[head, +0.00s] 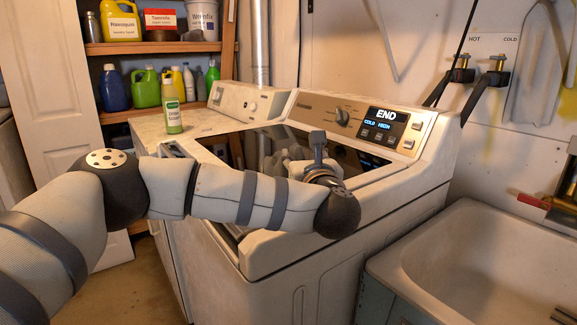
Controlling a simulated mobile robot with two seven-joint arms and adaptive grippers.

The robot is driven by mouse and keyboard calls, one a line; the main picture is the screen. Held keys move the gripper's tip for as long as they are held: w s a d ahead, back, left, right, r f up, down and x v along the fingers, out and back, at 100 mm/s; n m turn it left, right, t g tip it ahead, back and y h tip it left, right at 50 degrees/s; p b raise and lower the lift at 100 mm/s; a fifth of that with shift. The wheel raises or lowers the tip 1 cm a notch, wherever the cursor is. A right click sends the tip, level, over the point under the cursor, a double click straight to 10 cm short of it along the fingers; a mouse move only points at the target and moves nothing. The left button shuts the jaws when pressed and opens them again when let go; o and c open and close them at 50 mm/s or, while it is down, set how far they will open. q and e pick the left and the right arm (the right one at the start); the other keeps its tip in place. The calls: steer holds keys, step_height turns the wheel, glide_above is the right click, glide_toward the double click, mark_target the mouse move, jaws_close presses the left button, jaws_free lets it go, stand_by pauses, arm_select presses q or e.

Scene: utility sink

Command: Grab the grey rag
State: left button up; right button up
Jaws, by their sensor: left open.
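My left arm reaches in from the left across the front of the washing machine (400,190). My left gripper (318,140) is over the machine's dark glass lid (235,150), partly hidden behind my own wrist. It is open, and I see nothing held in it. A greyish shape beside the gripper, over the lid, may be its reflection; I cannot tell. I cannot clearly make out a grey rag in this view. My right gripper is not in view.
A green-labelled bottle (172,115) stands at the left on the neighbouring machine's top. The washer's display reads END. A utility sink (400,262) is at the lower right, below hot and cold taps (478,75). Shelves with several jugs (146,88) stand behind.

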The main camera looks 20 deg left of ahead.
mark_target(298, 148)
arm_select(q)
steer(key=x, duration=0.4)
steer(key=shift+w+a+r, duration=0.2)
steer(key=shift+w+r, duration=0.05)
jaws_close()
steer(key=shift+r, duration=0.1)
